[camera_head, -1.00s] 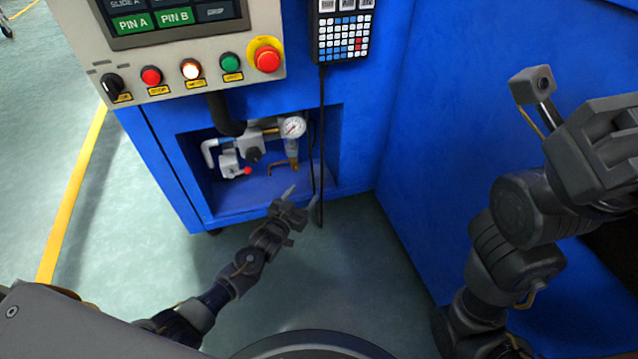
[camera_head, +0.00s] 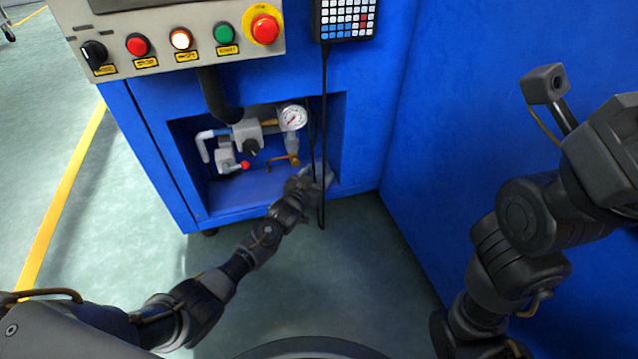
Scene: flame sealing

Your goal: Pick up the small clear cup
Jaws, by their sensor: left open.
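I cannot make out a separate small clear cup in the head view. My left gripper (camera_head: 322,178) is open, at the lower right front of the recess in the blue machine, beside a hanging black cable. Its fingers are pale and partly blurred, and I see nothing between them. Just above and left of it, a gauge and valve unit (camera_head: 292,119) hangs inside the recess, with a greyish bowl-like part under the gauge. My right arm shows at the right, but its gripper is out of the picture.
The blue machine (camera_head: 362,154) fills the middle, with a second blue wall on the right. The control panel (camera_head: 120,38) and a keypad (camera_head: 345,17) are above the recess. A black cable (camera_head: 324,100) hangs past its right side. Green floor is free below and at left.

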